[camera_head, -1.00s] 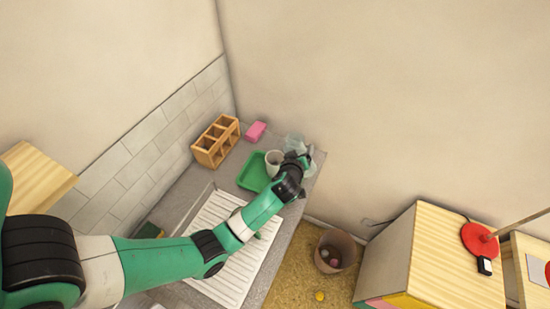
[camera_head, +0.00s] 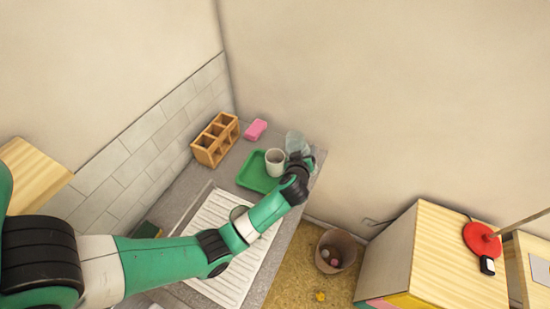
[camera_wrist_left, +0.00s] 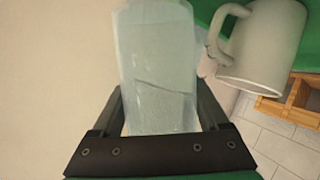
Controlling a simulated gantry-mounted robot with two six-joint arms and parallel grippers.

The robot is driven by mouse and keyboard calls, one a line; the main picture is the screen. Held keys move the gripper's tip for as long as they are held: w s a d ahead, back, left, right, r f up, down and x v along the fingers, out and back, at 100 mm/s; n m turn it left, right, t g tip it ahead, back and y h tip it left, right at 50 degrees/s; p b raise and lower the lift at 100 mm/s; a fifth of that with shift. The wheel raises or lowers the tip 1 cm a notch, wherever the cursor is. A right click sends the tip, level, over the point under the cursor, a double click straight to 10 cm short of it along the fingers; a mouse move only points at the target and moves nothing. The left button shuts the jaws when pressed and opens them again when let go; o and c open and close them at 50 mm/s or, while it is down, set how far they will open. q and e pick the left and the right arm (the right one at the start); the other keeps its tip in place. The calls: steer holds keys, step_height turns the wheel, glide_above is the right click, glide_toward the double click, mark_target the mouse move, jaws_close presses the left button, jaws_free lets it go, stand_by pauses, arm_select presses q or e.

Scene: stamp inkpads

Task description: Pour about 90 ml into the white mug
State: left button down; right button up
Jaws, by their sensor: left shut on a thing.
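The white mug (camera_head: 275,160) stands at the right edge of the green tray (camera_head: 255,180) in the head view. It also shows in the left wrist view (camera_wrist_left: 262,45), with its handle toward the held container. My left gripper (camera_head: 298,165) is shut on a translucent pale container (camera_wrist_left: 158,75), which sits between its two fingers. In the head view this container (camera_head: 296,142) shows just right of and behind the mug, apart from it. How much liquid it holds cannot be told. My right gripper is not in view.
A wooden compartment box (camera_head: 215,140) and a pink block (camera_head: 255,129) stand behind the tray. A ribbed white drainboard (camera_head: 222,225) lies in front, under my left arm. A bin (camera_head: 336,252) stands on the floor below the counter's right edge.

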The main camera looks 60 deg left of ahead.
arm_select(q)
steer(key=shift+w+d+f+m+y, duration=0.25)
steer(key=shift+d+f+m+y, duration=0.05)
steer(key=shift+f+m, duration=0.15)
steer(key=shift+w+d+r+m+g+y+p, duration=0.3)
steer(key=shift+m+g+y+p, duration=0.15)
steer(key=shift+p, duration=0.7)
steer(key=shift+w+d+f+m+g+y+p, duration=0.15)
steer(key=shift+d+f+m+g+y+p, duration=0.1)
steer(key=shift+m+y+p, duration=0.45)
steer(key=shift+h, duration=0.25)
